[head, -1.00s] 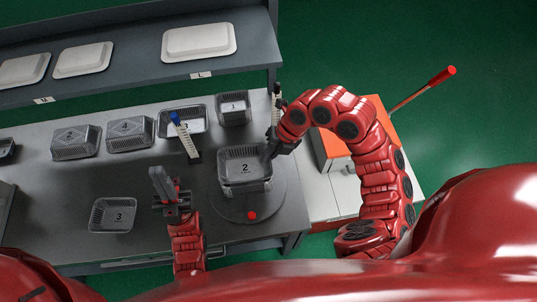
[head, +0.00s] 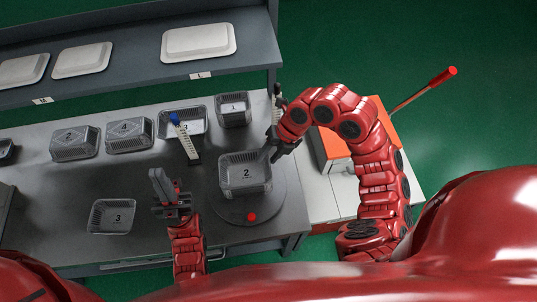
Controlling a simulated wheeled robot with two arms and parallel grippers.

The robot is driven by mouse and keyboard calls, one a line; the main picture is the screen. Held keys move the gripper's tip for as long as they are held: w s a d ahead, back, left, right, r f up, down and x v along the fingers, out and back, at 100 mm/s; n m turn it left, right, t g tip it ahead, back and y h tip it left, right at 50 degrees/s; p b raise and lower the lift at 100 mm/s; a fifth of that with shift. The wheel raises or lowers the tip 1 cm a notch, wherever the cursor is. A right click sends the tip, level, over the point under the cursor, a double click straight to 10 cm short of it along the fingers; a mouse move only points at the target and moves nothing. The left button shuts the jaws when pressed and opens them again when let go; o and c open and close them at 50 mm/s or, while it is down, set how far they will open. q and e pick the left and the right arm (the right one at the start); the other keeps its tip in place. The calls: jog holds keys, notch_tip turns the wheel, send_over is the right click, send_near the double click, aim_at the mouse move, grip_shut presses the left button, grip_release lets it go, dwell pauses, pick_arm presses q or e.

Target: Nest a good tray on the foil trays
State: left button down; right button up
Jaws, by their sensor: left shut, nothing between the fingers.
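A foil tray marked 2 (head: 245,173) sits over the dark round plate (head: 272,205), open side up. I cannot tell how many trays are nested there. My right gripper (head: 271,153) is at this tray's upper right rim; its fingers are too small to tell whether they grip it. My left gripper (head: 160,182) is shut and empty, left of the plate. A foil tray marked 3 (head: 110,226) lies alone at the front left. More foil trays stand at the back: 2 (head: 75,150), 4 (head: 128,143), another 3 (head: 168,128) and 1 (head: 234,119).
A red button (head: 251,217) is at the plate's front. White lids (head: 198,42) lie on the raised shelf (head: 130,80). An orange-topped cabinet (head: 335,150) stands at right. The table's middle left is clear.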

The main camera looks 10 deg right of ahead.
jog(key=p+v, duration=0.6)
jog(key=v, duration=1.1)
jog(key=shift+r, duration=0.25)
jog(key=shift+s+f, duration=0.1)
